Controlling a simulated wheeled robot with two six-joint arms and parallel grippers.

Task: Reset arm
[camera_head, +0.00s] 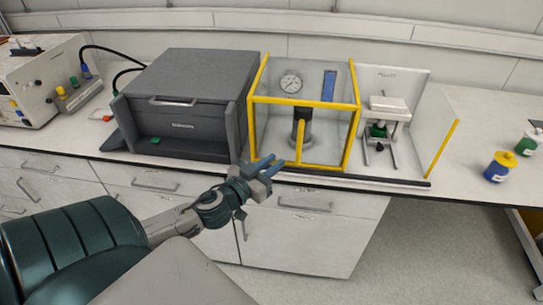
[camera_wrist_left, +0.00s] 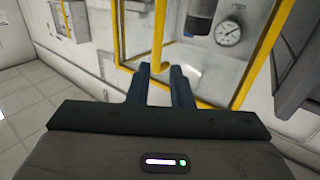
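My left arm comes in from the lower left in the head view. Its left gripper (camera_head: 270,167) is in front of the bench edge, near the lower left corner of the yellow-framed enclosure (camera_head: 304,102). In the left wrist view, the two blue fingers (camera_wrist_left: 161,80) stand a little apart with nothing between them. They point toward the enclosure's yellow frame (camera_wrist_left: 136,65); whether they touch it cannot be told. A pressure gauge (camera_head: 291,82) and a dark cylindrical vessel (camera_head: 301,132) stand inside the enclosure. My right gripper is not in view.
A grey box-shaped unit (camera_head: 183,101) stands left of the enclosure. A white stand (camera_head: 388,110) is to its right. Blue and green bottles with coloured caps (camera_head: 500,167) stand at the far right. Drawers (camera_head: 305,205) lie below the bench; floor (camera_head: 430,250) shows at right.

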